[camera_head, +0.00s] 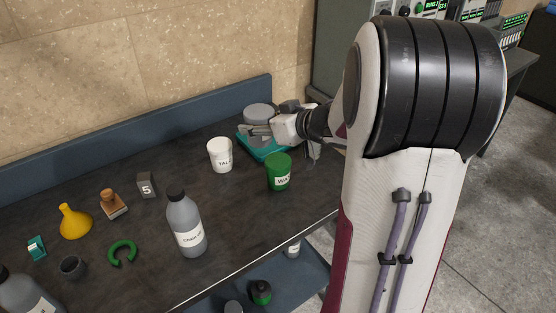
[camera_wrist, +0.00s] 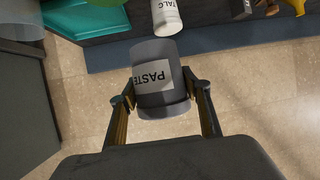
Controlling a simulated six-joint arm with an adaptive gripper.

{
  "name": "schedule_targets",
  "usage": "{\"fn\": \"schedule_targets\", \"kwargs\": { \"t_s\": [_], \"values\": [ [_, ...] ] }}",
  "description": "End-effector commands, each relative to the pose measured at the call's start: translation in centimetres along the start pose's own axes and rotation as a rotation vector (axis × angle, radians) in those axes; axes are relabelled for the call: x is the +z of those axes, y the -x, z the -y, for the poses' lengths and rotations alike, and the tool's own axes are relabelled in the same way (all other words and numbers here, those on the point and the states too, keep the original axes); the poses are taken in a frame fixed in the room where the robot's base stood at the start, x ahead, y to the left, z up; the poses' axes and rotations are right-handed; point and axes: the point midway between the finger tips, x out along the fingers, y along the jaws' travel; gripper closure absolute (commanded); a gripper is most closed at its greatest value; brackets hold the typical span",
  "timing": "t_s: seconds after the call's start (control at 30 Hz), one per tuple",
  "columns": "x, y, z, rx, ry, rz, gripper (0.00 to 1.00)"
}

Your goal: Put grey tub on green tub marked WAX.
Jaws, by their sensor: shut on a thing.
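The grey tub (camera_head: 258,113) is at the back right of the bench, over a teal base. In the wrist view, the grey tub (camera_wrist: 170,55) carries a white label reading PASTE. My gripper (camera_head: 256,131) is shut on its sides, with one finger on each side in the wrist view (camera_wrist: 162,95). I cannot tell whether the tub touches the teal base. The green tub (camera_head: 279,173), with lettering that reads as WAX, stands upright nearer the bench's front edge, apart from the grey tub. Its top looks clear.
The teal base (camera_head: 258,150) lies under the grey tub. A white TALC tub (camera_head: 220,156) stands left of the green tub. A grey bottle (camera_head: 185,225) stands farther left, near the front edge. A blue upstand (camera_head: 120,128) runs along the back.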

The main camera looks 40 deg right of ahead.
Motion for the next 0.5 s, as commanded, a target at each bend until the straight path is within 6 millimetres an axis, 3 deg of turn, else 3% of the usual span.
{"fn": "schedule_targets", "kwargs": {
  "t_s": [0.03,0.2,0.5],
  "values": [
    [-0.5,0.8,-1.2,0.017,-0.004,-0.004,0.85],
    [-1.1,2.6,-3.6,0.049,-0.021,-0.003,0.85],
    [-1.3,3.3,-4.1,0.076,-0.036,-0.001,0.85]
  ]
}}
